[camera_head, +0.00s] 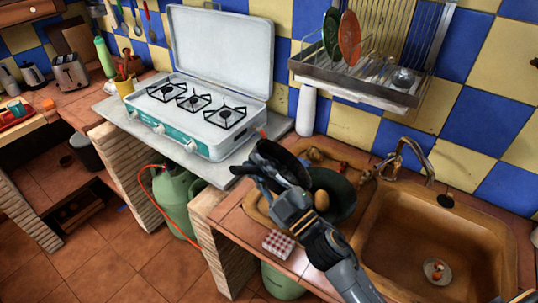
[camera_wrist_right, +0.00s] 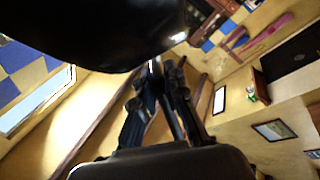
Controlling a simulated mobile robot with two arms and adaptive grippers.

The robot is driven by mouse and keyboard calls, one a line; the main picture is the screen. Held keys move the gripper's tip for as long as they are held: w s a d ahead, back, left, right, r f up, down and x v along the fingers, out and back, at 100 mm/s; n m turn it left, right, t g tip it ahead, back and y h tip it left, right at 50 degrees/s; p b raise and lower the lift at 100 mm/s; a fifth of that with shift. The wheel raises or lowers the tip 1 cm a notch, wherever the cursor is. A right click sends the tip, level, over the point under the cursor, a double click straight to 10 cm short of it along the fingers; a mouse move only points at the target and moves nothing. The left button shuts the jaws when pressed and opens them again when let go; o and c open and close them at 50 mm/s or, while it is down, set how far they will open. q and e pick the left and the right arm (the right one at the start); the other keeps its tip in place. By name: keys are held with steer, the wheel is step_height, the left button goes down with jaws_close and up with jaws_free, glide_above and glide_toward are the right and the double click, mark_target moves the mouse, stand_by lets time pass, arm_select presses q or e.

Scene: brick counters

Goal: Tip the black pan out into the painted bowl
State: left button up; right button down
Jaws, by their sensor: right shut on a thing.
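The black pan (camera_head: 283,163) is held steeply tilted above the left part of the brown sink unit, beside a dark green bowl (camera_head: 340,190). I take this bowl for the painted bowl; its pattern is not clear. A brown egg-like thing (camera_head: 321,200) shows against the bowl's inside; I cannot tell if it touches it. My right gripper (camera_head: 265,182) is shut on the pan's handle, left of the bowl. In the right wrist view the pan's dark underside (camera_wrist_right: 110,30) fills the top, above the closed fingers (camera_wrist_right: 155,75). My left gripper is not in view.
The white gas stove (camera_head: 200,110) with its raised lid stands behind left. A tap (camera_head: 405,160) rises behind the sink basin (camera_head: 430,230). A dish rack (camera_head: 365,75) hangs above. A red-checked item (camera_head: 278,243) lies near the counter's front edge.

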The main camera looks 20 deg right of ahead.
steer(key=a+f+n+g+p, duration=0.3)
steer(key=f+n, duration=0.5)
steer(key=f, duration=0.3)
steer(key=shift+a+g+y, duration=0.3)
steer(key=shift+a+g, duration=0.4)
steer(key=shift+a, duration=0.35)
